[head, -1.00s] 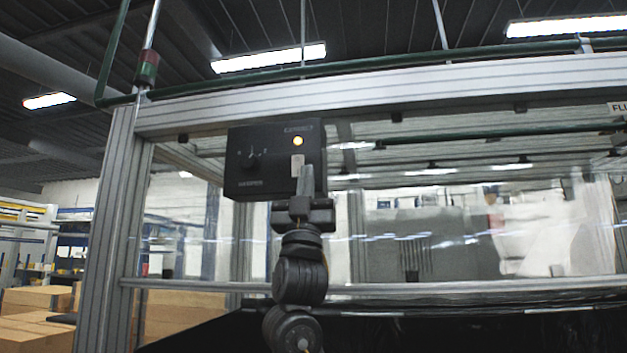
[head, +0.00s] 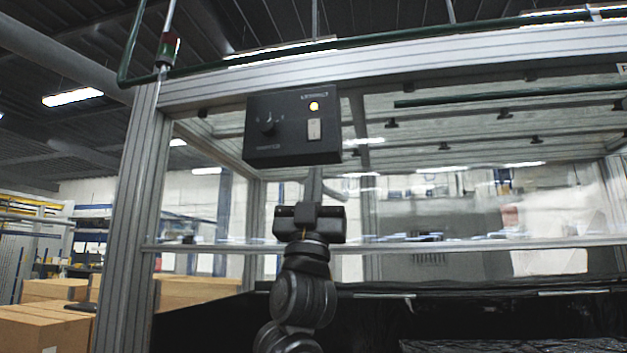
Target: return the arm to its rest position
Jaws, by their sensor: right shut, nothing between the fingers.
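My right gripper (head: 315,184) is raised in the middle of the head view, with my dark arm below it. Its fingers are shut with nothing between them. The fingertips are just below a black control box (head: 292,150) on the frame and appear apart from its switch. The box has a dark knob (head: 268,124) at left, a lit amber lamp (head: 314,106) and a pale rocker switch (head: 314,129) at right. My left gripper is not in view.
An aluminium-framed enclosure with clear panels fills the view; its left post (head: 130,230) and top beam (head: 400,70) show. A dark surface (head: 480,315) lies at the lower right. Cardboard boxes (head: 45,325) stand at the lower left.

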